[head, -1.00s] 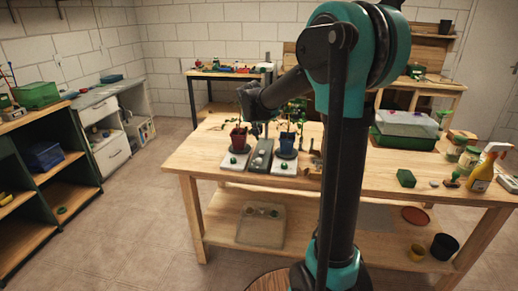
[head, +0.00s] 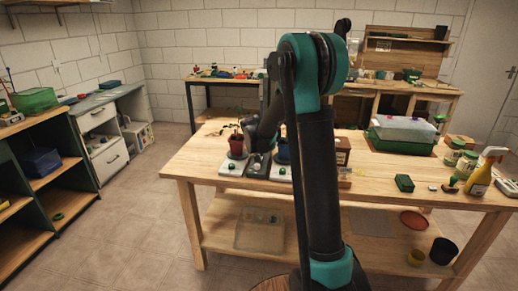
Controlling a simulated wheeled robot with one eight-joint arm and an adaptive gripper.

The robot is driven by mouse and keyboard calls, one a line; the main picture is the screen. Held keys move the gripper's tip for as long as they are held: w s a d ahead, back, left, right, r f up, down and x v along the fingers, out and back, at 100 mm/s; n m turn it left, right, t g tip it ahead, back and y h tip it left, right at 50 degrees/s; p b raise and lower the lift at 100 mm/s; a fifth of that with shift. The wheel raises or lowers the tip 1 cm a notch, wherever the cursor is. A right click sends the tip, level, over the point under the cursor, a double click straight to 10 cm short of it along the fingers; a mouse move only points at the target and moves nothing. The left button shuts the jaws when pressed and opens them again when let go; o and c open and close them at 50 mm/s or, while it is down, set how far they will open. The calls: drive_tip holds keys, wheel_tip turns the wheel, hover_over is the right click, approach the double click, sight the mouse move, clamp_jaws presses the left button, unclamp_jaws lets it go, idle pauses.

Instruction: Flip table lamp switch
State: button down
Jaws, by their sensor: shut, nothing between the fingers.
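A grey box (head: 258,167) lies on the wooden workbench between two white bases. It may carry the lamp switch, but no switch lever is clear at this size. The left white base (head: 231,169) and the right white base (head: 281,173) each have a green knob in front and a potted plant behind. My gripper (head: 253,149) is small and dark, just above the rear of the grey box, between the red pot (head: 237,147) and the blue pot (head: 283,150). Its fingers look shut and empty; I cannot tell whether they touch the box. No table lamp is clearly recognisable.
My arm hides part of the bench (head: 400,185). A brown box (head: 342,151) stands right of the blue pot. The bench's left end is clear.

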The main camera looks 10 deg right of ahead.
drive_tip(key=shift+f, duration=0.2)
drive_tip(key=shift+s+f+t, duration=0.2)
drive_tip(key=shift+f+t, duration=0.2)
drive_tip(key=shift+r, duration=0.15)
drive_tip(key=shift+r, duration=0.65)
drive_tip(key=shift+r, duration=0.25)
drive_tip(key=r, duration=0.4)
drive_tip(key=shift+s, duration=0.35)
drive_tip(key=s+a+r, duration=0.2)
drive_tip(key=s+r, duration=0.3)
drive_tip(key=s, duration=0.2)
drive_tip(key=shift+s+a+r, duration=0.2)
drive_tip(key=shift+a+r, duration=0.05)
drive_tip(key=shift+a, duration=0.1)
